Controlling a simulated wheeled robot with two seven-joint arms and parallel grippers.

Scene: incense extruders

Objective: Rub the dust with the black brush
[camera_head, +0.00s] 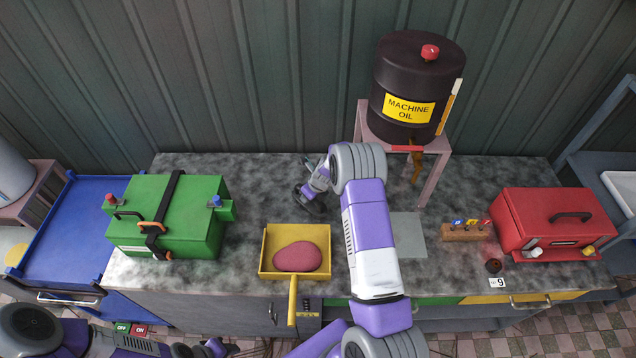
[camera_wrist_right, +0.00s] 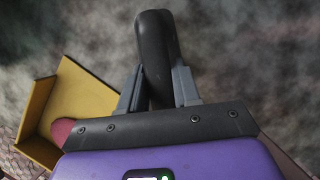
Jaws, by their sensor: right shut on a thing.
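In the right wrist view my right gripper (camera_wrist_right: 158,90) is shut on the black brush (camera_wrist_right: 154,40), whose dark rounded body sticks out past the fingers. In the head view the brush (camera_head: 308,203) is small and partly hidden by the gripper. Mottled grey dust (camera_head: 260,190) covers much of the worktop. I cannot tell whether the brush touches it. My left gripper (camera_head: 210,348) is low at the bottom edge, partly cut off; its jaws are unclear.
The yellow dustpan (camera_head: 266,245) holds a pink lump (camera_head: 297,257). A green machine (camera_head: 180,190) stands left and a red one (camera_head: 550,218) right. A black machine oil drum (camera_head: 415,75) sits on a stand at the back. A small wooden block (camera_head: 463,234) lies near the red machine.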

